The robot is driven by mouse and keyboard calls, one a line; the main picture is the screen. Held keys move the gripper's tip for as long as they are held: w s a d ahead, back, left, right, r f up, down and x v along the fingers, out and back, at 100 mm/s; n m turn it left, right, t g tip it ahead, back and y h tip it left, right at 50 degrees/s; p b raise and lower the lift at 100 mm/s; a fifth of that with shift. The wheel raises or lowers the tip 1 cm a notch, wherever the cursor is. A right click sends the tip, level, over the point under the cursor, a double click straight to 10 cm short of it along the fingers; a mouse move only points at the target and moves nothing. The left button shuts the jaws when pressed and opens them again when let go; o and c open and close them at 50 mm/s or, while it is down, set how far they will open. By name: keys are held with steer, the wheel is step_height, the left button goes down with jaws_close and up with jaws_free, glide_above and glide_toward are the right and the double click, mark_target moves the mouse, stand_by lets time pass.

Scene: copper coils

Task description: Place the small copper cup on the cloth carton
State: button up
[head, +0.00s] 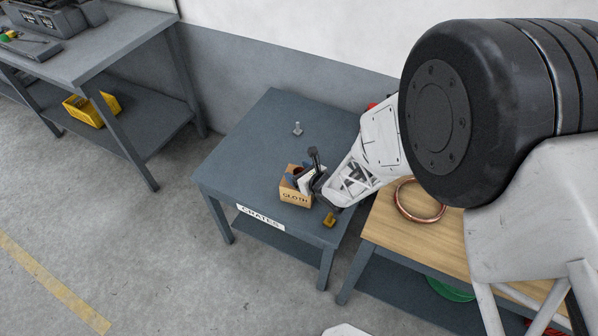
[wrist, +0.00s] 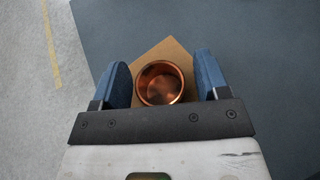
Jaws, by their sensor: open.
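The small copper cup (wrist: 161,84) shows in the wrist view, seen from above with its round mouth toward the camera. It sits over the brown carton (wrist: 168,50), between my two blue finger pads. My gripper (wrist: 160,72) is open, with a visible gap between each pad and the cup. In the head view the carton (head: 294,197), marked CLOTH, stands near the front of the grey-blue table (head: 252,150). My gripper (head: 307,177) is low over the carton there and hides much of its top. The cup cannot be clearly made out in that view.
A small metal piece (head: 297,129) stands farther back on the table. A small yellow object (head: 329,220) is near its front right edge. A copper coil (head: 419,201) lies on the wooden bench to the right. The table's left side is clear.

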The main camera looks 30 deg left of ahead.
mark_target(296, 170)
steer(key=shift+r, duration=0.2)
steer(key=shift+v, duration=2.45)
step_height(296, 170, up, 7)
steer(key=shift+d+r, duration=0.1)
